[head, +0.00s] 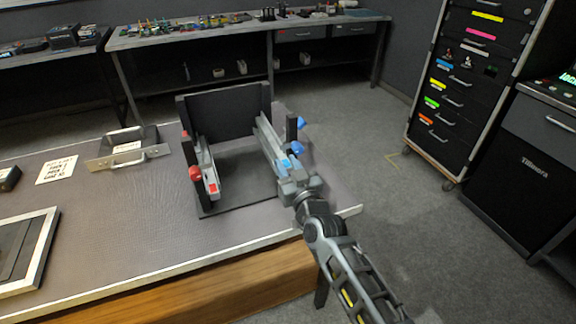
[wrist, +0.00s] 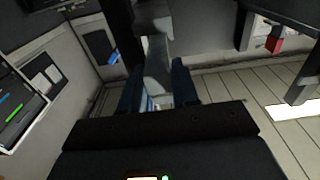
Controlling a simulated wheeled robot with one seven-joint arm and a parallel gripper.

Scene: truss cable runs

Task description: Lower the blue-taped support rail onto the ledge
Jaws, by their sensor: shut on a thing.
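The blue-taped support rail (head: 269,140) is a long grey bar on the right side of a dark frame (head: 225,112) on the bench. Its blue tape (head: 285,165) is near its front end. My gripper (head: 293,183) is shut on that front end. In the wrist view the grey rail (wrist: 158,68) lies between the two dark blue fingers. A red-taped rail (head: 207,165) is on the frame's left side. Blue knobs (head: 297,147) are beside the right rail. I cannot make out the ledge under the blue-taped rail or whether the rail touches it.
A framed dark panel (head: 22,250) is at the near left. A drawer cabinet (head: 470,80) stands on the right beyond open floor. A cluttered bench (head: 230,32) runs along the back.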

